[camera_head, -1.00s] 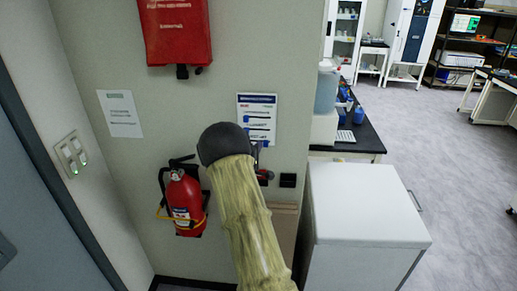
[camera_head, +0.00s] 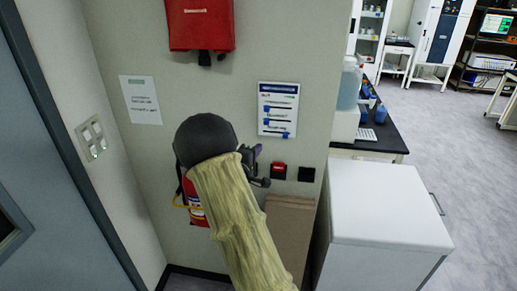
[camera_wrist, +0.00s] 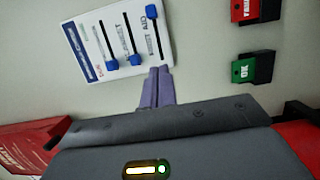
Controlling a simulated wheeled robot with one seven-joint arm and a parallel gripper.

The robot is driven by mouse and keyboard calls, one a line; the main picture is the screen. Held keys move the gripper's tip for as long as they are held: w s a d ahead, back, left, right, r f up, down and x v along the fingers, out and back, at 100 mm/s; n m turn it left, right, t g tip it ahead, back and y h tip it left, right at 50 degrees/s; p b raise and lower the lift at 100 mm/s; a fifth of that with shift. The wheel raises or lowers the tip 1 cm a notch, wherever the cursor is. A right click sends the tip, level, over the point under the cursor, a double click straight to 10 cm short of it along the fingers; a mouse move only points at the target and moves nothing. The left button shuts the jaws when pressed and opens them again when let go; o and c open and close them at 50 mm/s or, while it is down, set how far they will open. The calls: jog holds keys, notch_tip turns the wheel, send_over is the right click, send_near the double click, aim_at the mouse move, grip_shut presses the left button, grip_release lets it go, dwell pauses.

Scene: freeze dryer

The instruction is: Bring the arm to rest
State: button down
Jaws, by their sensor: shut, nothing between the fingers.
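My arm, in a yellowish sleeve with a dark rounded wrist, reaches up the middle of the head view. My gripper (camera_head: 257,150) shows only in part beyond the wrist, in front of the wall. In the wrist view my gripper's purple fingers (camera_wrist: 158,84) are together, with nothing between them. They point toward a white wall board (camera_wrist: 120,38) with blue sliders. I cannot tell how far the fingertips are from the wall. The same board (camera_head: 278,110) shows in the head view, above and right of my gripper.
A red fire extinguisher (camera_head: 196,207) is partly hidden behind my arm. A red wall box (camera_head: 200,25) hangs above. Red (camera_head: 278,170) and black (camera_head: 306,174) wall boxes are right of my gripper. A white cabinet (camera_head: 388,205) stands at the right, with open floor (camera_head: 450,130) beyond.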

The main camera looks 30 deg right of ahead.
jog(key=shift+v, duration=0.8)
jog(key=s+a+f+m+y, duration=0.2)
jog(key=s+a+y, duration=0.1)
jog(key=a+y, duration=0.4)
jog(key=s+a+f+m+y, duration=0.1)
jog(key=s+a+f+y, duration=0.15)
jog(key=a+y, duration=0.4)
jog(key=s+a+m+g, duration=0.2)
jog(key=s+a, duration=0.3)
jog(key=s, duration=0.5)
jog(key=s+a+f+m+g+y, duration=0.1)
jog(key=s+a+m+g, duration=0.1)
jog(key=s+a+g, duration=0.3)
jog(key=s, duration=0.4)
jog(key=shift+s+f, duration=0.2)
jog(key=shift+s, duration=0.2)
